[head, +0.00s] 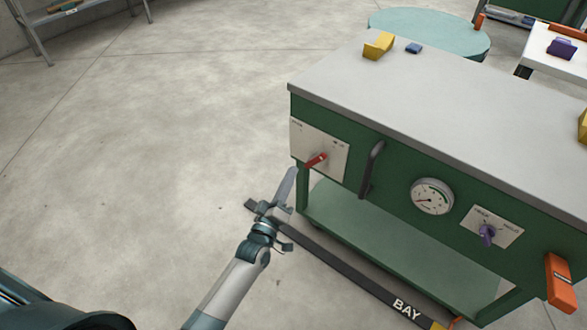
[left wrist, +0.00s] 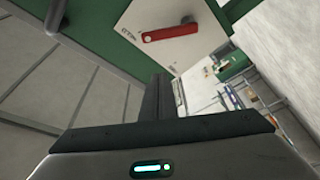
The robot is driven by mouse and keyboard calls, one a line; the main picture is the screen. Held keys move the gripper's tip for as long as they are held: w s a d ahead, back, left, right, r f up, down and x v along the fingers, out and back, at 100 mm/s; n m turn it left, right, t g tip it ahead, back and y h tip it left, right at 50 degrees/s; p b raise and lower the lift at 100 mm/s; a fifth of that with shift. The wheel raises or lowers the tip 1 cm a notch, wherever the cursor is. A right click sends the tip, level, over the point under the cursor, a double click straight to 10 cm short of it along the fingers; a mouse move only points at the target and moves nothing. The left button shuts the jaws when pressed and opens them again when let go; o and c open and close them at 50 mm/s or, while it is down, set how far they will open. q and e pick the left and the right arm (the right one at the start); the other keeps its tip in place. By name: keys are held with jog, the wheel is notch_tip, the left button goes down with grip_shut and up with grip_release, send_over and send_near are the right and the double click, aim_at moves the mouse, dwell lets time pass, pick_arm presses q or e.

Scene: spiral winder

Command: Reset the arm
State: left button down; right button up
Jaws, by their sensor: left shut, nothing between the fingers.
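The green machine (head: 388,162) with a grey top stands at the right in the head view. A red lever (head: 316,160) sits on a pale plate at its left front. The red lever also shows in the left wrist view (left wrist: 172,33), lying across its plate at the top. My left gripper (head: 289,183) is shut and empty, just left of and below the red lever, apart from it. Its closed fingers show in the left wrist view (left wrist: 158,97), below the plate. My right gripper is not in view.
The front also has a dark handle (head: 371,168), a gauge (head: 432,197), a purple knob (head: 487,233) and an orange handle (head: 561,284). Yellow (head: 379,46) and blue (head: 413,48) blocks lie on top. A dark strip marked BAY (head: 406,308) lies on the floor. Floor at left is clear.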

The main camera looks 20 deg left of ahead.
pick_arm(q)
jog(key=shift+s, duration=0.1)
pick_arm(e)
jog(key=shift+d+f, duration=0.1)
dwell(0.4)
